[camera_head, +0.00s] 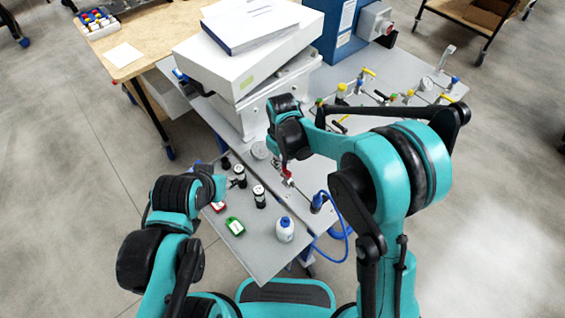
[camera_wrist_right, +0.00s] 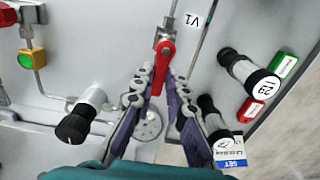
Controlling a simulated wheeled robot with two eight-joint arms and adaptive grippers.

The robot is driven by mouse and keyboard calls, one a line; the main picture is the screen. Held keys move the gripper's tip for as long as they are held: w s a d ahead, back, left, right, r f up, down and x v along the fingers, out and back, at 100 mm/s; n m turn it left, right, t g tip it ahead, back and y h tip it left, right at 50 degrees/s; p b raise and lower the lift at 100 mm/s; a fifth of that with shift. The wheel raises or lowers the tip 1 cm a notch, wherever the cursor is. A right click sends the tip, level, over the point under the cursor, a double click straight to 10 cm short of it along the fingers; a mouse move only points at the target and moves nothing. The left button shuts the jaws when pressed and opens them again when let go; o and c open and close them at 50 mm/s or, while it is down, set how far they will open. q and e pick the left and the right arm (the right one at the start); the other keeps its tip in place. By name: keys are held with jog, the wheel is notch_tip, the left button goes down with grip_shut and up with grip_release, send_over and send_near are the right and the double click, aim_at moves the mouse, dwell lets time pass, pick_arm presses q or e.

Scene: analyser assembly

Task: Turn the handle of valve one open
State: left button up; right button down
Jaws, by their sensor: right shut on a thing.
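The red handle of valve one (camera_wrist_right: 166,62) sits on a metal fitting in a thin pipe, beside a "V1" label (camera_wrist_right: 192,19) in the right wrist view. The handle points down towards my right gripper (camera_wrist_right: 161,76). The gripper's two purple-padded fingers are closed around the handle's lower part, one on each side. In the head view my right gripper (camera_head: 287,174) reaches down at the red handle near the panel's front edge; my arm partly hides it. My left gripper (camera_head: 216,184) is at the left of the lower shelf, and its fingers are not clear.
A pressure gauge (camera_wrist_right: 148,126) lies under my right fingers. A blue hose (camera_head: 339,244) hangs at right. Yellow-handled valves (camera_head: 408,94) stand farther back.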

jog(key=c, duration=1.5)
grip_release()
jog(key=shift+c, duration=0.2)
notch_tip(320, 180, up, 12)
